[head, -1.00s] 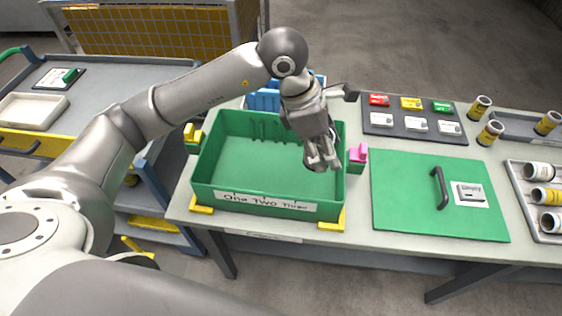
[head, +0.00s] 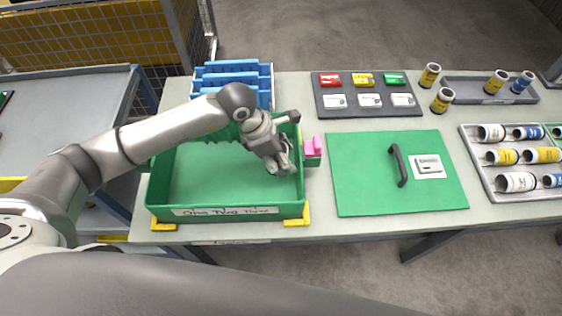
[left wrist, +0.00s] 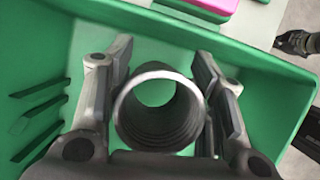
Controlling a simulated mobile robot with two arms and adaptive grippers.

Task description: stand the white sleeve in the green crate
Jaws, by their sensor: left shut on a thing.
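The green crate (head: 225,211) stands open on the table, with a label reading One Two Three on its front wall. My left gripper (head: 281,163) reaches into the right part of the crate, near its right wall. In the left wrist view, my left gripper (left wrist: 160,100) is shut on a hollow round sleeve (left wrist: 128,118), one finger on each side. I look into its open end and see green through it. It looks pale grey, upright or nearly so. I cannot tell whether its lower end touches the crate floor.
A pink-topped block (head: 312,147) sits against the crate's right side. A green lid (head: 360,185) with a dark handle lies to the right. A metal tray (head: 484,181) holds several white and yellow sleeves. Blue racks (head: 232,70) stand behind the crate.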

